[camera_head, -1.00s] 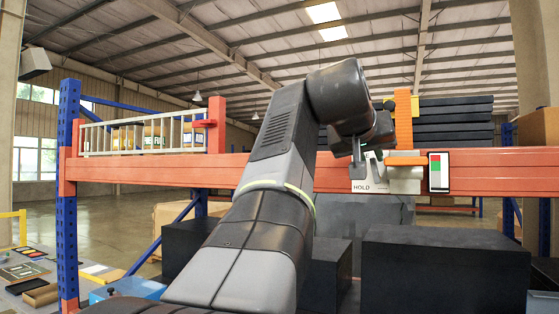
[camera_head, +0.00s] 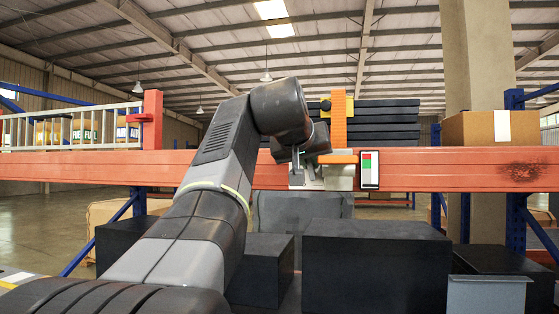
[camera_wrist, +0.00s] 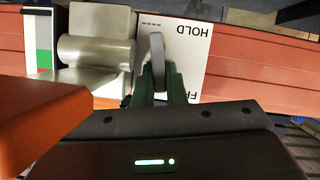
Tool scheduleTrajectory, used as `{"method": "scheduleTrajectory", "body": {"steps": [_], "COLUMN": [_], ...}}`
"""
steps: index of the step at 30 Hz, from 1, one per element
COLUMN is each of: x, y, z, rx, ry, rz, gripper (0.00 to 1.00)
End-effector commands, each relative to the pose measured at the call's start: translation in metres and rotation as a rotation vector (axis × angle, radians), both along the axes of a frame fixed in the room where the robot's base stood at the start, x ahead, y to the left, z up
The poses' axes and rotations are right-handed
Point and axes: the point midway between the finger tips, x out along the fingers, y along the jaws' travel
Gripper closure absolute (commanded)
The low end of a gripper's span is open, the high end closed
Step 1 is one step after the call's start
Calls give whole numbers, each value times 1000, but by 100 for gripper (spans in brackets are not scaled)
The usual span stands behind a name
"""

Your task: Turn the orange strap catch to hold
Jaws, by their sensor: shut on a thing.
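The orange strap (camera_head: 338,115) stands upright against the red-orange beam, with an orange crosspiece (camera_head: 338,158) at its foot. In the wrist view, an orange block (camera_wrist: 40,120) fills the lower left, close to the camera. The catch has a pale metal body with a roller (camera_wrist: 95,52) and a grey lever (camera_wrist: 157,55). A white plate (camera_wrist: 190,35) behind the lever reads HOLD, and a second word starting FR is partly hidden. My gripper (camera_wrist: 160,85) is shut on the grey lever. In the head view my gripper (camera_head: 297,168) is small and partly hidden by my wrist.
The red-orange beam (camera_head: 440,168) runs across the view. A red and green indicator (camera_head: 369,170) is right of the catch. Black boxes (camera_head: 375,260) stand below the beam, and black slabs (camera_head: 385,120) are stacked behind. A cardboard box (camera_head: 490,127) is on the right.

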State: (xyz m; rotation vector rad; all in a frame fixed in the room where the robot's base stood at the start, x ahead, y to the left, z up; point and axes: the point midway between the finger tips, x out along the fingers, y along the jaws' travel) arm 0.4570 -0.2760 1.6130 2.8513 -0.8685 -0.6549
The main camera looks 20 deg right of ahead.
Motion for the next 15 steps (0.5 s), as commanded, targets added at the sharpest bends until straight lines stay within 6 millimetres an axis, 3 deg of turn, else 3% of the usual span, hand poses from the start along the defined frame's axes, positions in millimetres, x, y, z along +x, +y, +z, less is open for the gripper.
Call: {"method": "scheduleTrajectory", "body": {"steps": [15], "x": [6], "y": [10], "z": [-5], "rx": [-249], "ry": [153], "rz": [3], "gripper": [100]}}
